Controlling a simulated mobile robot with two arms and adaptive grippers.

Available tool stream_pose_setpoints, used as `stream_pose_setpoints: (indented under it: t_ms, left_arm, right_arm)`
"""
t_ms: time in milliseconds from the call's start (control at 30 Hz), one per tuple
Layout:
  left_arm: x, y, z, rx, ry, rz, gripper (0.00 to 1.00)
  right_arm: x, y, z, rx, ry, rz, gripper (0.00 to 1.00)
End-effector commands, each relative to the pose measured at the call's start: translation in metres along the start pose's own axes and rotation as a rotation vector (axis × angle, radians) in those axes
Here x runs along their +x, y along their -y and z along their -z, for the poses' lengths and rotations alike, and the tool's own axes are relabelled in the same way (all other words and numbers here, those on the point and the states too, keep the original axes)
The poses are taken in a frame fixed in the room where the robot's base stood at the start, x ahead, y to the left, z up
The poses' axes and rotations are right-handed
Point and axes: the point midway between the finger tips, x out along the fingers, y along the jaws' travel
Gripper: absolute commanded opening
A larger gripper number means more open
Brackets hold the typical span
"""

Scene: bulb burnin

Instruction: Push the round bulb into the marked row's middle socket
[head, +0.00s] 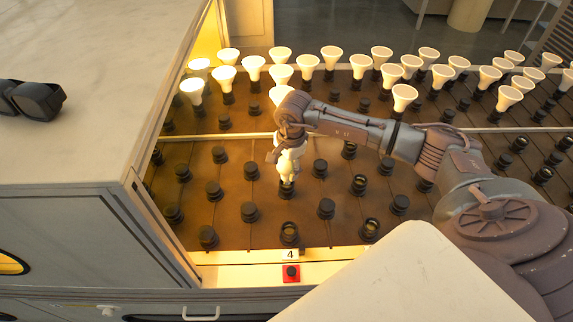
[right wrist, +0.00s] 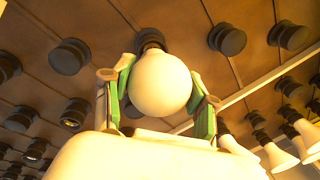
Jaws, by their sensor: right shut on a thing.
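My right gripper (head: 288,158) points down over the board and is shut on the round bulb (head: 287,171), a pale white globe. In the right wrist view the bulb (right wrist: 160,85) sits between the two green-padded fingers (right wrist: 162,92). A dark socket (head: 287,190) stands directly below the bulb, in line with the white label marked 4 (head: 290,254). In the wrist view a dark socket (right wrist: 150,40) shows just behind the globe. The bulb's base is hidden, so I cannot tell whether it is in the socket. My left gripper is not in view.
Rows of dark sockets cover the brown board, with an open-topped one (head: 289,233) nearer the label. Several white flared bulbs (head: 307,63) stand at the back and right. A red button block (head: 291,273) sits at the front edge. A pale cabinet (head: 90,60) rises at left.

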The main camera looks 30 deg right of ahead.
Motion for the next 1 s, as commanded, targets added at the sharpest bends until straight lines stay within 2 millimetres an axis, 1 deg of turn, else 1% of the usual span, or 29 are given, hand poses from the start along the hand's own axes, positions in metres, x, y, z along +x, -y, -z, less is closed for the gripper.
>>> stream_pose_setpoints:
  t_ms: [567,600,733,767,1000]
  left_arm:
    - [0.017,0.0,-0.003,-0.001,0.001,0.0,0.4]
    - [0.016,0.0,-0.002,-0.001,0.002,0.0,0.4]
    - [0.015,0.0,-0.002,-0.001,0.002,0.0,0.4]
    - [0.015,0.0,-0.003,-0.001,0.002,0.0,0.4]
    - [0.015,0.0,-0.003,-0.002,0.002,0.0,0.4]
  right_arm:
    - [0.019,-0.002,0.0,0.001,0.0,0.001,0.26]
    - [0.017,-0.002,0.0,0.001,0.0,0.001,0.63]
    - [0.017,-0.002,0.0,0.001,0.0,0.001,0.85]
    - [0.017,-0.002,0.0,0.0,0.0,0.001,0.88]
    - [0.017,-0.002,0.0,0.0,0.0,0.0,0.88]
